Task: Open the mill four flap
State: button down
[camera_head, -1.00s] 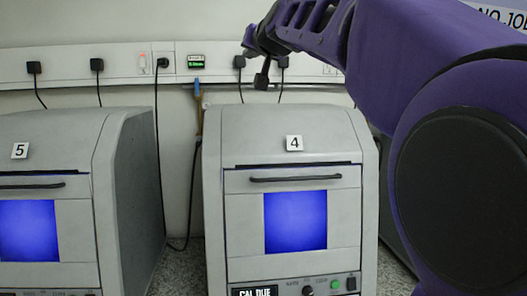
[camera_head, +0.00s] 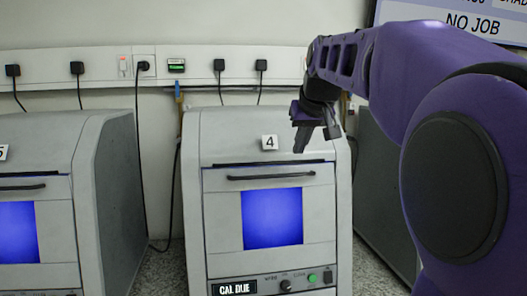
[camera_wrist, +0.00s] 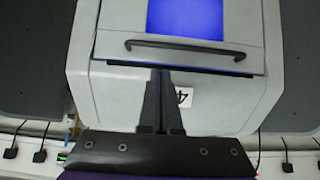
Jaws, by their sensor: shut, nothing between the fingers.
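Mill four (camera_head: 215,150) is a grey cabinet with a label "4" (camera_head: 269,142) on its sloped top. Its flap (camera_head: 220,205) carries a blue window (camera_head: 271,218) and a dark bar handle (camera_head: 270,176) along its upper edge, and looks closed. My gripper (camera_head: 300,146) is above the cabinet's top, to the right of the label, apart from the handle. In the wrist view, my gripper (camera_wrist: 160,75) shows with its fingers together and empty, pointing toward the handle (camera_wrist: 185,50). The label (camera_wrist: 180,97) is beside the fingers, partly hidden.
Mill five (camera_head: 50,140) stands to the left with its own handle and blue window. Plugs and cables hang from the wall rail (camera_head: 220,68) behind. A screen (camera_head: 470,20) is at upper right.

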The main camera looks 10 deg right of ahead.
aim_at(294, 174)
jog(key=x, duration=0.8)
jog(key=shift+w+f+b, duration=0.1)
jog(key=shift+w+b, duration=0.1)
jog(key=shift+b, duration=0.1)
jog(key=shift+s, duration=0.15)
jog(key=shift+s+d+b, duration=0.1)
jog(key=shift+s+b, duration=0.05)
jog(key=shift+b, duration=0.2)
jog(key=shift+s+t, duration=0.3)
jog(key=shift+s, duration=0.15)
